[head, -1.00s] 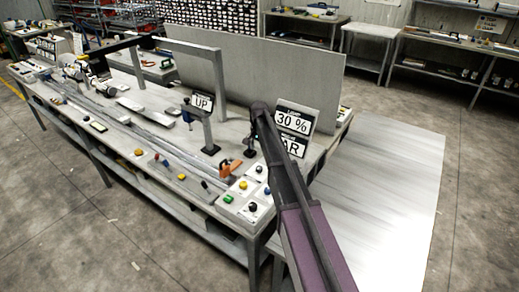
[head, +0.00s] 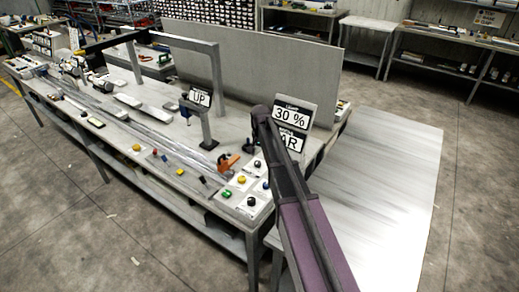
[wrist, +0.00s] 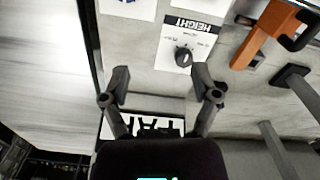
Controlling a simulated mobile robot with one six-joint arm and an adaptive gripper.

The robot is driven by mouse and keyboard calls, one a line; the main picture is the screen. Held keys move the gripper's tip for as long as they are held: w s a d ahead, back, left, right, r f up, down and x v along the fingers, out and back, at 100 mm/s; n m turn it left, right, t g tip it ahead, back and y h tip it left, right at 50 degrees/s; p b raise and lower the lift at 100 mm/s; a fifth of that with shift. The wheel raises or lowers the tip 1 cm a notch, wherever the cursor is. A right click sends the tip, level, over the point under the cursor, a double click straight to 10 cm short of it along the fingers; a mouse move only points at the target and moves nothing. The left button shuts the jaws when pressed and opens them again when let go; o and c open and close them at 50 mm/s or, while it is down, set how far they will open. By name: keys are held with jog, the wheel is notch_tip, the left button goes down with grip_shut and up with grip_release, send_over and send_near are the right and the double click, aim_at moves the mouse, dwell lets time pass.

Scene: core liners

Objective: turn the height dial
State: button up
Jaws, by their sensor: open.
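In the wrist view, the height dial (wrist: 183,56) is a small dark round knob on a white plate (wrist: 170,42). The plate carries the word HEIGHT, upside down in this view. My gripper (wrist: 160,78) is open and empty, with its two dark fingers spread apart. The dial appears beyond the fingertips, nearer the right finger, with no visible contact. In the head view, my arm covers most of the gripper. Several small knobs show on panels at the bench's near corner there, but I cannot tell which is the height dial.
An orange clamp (wrist: 262,35) lies right of the dial plate in the wrist view; it also shows in the head view (head: 228,162).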

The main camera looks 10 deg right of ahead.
jog(key=s+f+n+b, duration=0.2)
jog(key=s+f+b, duration=0.1)
jog(key=s, duration=0.9)
jog(key=s+f+n+b, duration=0.3)
jog(key=s+f+b, duration=0.1)
jog(key=s, duration=0.7)
jog(key=shift+s+f, duration=0.3)
jog(key=shift+s, duration=0.05)
jog(key=s+n, duration=0.1)
jog(key=s, duration=0.2)
jog(key=shift+s+d, duration=0.15)
jog(key=shift+s, duration=0.15)
